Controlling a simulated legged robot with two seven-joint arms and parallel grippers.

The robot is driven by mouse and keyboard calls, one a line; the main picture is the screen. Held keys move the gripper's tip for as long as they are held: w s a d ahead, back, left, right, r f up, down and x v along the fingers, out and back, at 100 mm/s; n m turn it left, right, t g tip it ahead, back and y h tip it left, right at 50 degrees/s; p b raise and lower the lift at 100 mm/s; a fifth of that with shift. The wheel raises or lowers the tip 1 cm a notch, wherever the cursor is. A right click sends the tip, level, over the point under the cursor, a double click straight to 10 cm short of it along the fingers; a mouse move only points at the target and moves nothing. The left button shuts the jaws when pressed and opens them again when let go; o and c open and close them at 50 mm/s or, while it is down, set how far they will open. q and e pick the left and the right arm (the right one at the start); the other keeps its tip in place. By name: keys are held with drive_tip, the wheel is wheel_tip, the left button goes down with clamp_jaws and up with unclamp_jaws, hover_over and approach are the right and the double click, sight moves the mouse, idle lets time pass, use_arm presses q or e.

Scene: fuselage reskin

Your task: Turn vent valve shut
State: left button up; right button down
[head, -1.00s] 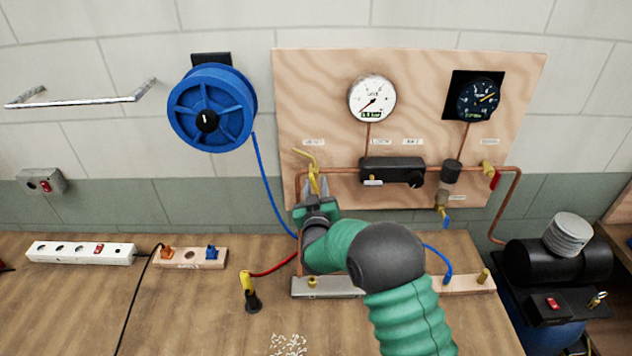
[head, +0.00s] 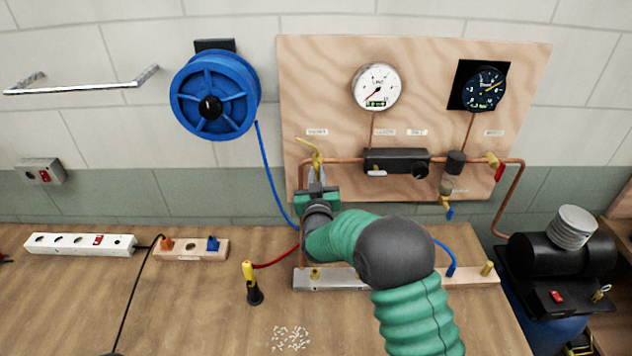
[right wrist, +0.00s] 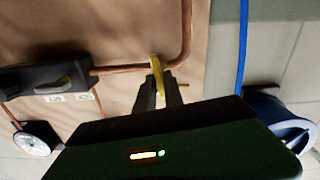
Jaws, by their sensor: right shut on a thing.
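The vent valve is a yellow lever valve (head: 315,158) on the copper pipe at the left side of the wooden panel. Its handle slants up and to the left. My right gripper (head: 316,176) reaches up from below and is shut on the valve. In the right wrist view the yellow valve (right wrist: 156,70) sits at the tips of the gripper (right wrist: 159,88), beside the pipe bend. The fingers partly hide the valve's lower part. My left gripper is not in view.
The wooden panel (head: 330,75) carries a white gauge (head: 377,87), a dark gauge (head: 484,89), a black regulator block (head: 396,162) and a red-handled valve (head: 496,168). A blue hose reel (head: 214,97) hangs left. A black compressor (head: 560,255) stands right. The bench's left front is mostly clear.

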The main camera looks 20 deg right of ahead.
drive_tip(key=shift+f+m+b, duration=0.45)
drive_tip(key=shift+m+b, duration=0.35)
drive_tip(key=shift+s+r, duration=0.1)
drive_tip(key=shift+r, duration=0.05)
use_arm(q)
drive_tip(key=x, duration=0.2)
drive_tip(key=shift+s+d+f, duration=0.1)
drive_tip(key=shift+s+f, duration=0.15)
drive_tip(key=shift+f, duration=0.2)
use_arm(e)
drive_tip(key=c, duration=1.7)
unclamp_jaws()
drive_tip(key=shift+o, duration=0.9)
drive_tip(key=shift+r, duration=0.15)
